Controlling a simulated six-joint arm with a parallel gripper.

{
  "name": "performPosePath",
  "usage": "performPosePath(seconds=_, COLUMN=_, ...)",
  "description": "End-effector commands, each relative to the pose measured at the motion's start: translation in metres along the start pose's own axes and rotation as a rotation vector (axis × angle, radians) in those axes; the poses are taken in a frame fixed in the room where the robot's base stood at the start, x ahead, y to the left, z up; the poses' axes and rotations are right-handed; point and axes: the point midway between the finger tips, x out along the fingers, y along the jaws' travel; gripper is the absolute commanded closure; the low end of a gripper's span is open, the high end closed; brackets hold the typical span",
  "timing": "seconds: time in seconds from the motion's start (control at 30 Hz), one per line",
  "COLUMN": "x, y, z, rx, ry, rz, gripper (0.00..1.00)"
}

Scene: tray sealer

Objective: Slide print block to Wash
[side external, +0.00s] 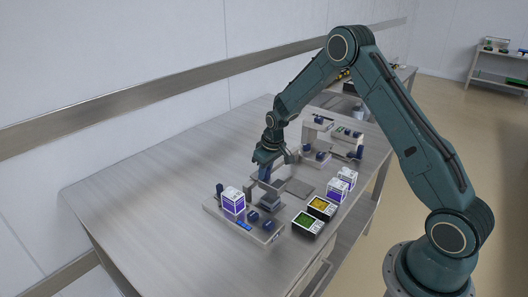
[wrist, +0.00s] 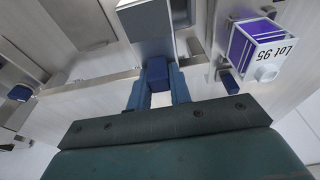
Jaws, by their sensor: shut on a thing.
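My gripper (side external: 264,168) is over the middle of the tray sealer station in the side view, pointing down. In the wrist view my gripper (wrist: 157,88) has its two fingers shut on a small blue block (wrist: 158,70), which looks like the handle of the print block. A blue piece also shows under the fingers in the side view (side external: 265,175). Grey metal lies beyond the handle in the wrist view; whether it belongs to the held piece I cannot tell. No Wash label can be read in either view.
The table's left side is clear.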

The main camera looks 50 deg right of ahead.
Motion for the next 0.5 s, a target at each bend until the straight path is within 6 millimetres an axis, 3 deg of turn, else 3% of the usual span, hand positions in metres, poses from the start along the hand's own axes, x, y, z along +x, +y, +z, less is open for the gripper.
performPosePath(seconds=0.03, x=0.009, y=-0.005, z=0.010, rx=0.001, ry=-0.027, rz=-0.007, gripper=0.96)
performPosePath(seconds=0.5, x=0.009, y=-0.027, z=0.010, rx=0.001, ry=-0.027, rz=-0.005, gripper=0.96)
